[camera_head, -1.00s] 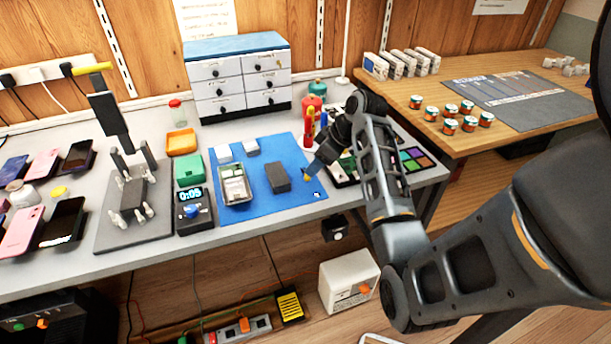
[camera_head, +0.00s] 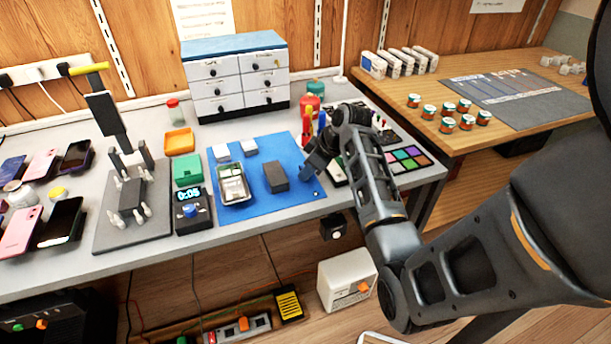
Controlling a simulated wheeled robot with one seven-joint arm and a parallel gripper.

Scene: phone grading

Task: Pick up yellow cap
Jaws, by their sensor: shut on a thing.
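My gripper (camera_head: 307,174) is low at the right edge of the blue mat (camera_head: 262,202), pointing down and to the left. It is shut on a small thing. The yellow cap does not show now; it appears hidden at the fingertips, where a small yellow spot showed in the earlier view. Whether it is clear of the mat cannot be told.
On the mat are a dark grey block (camera_head: 275,177), an opened phone in a tray (camera_head: 233,185) and pale blocks (camera_head: 221,152). Red and yellow tools (camera_head: 307,124) stand close behind my gripper. A colour-patch board (camera_head: 405,158) lies right of my arm.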

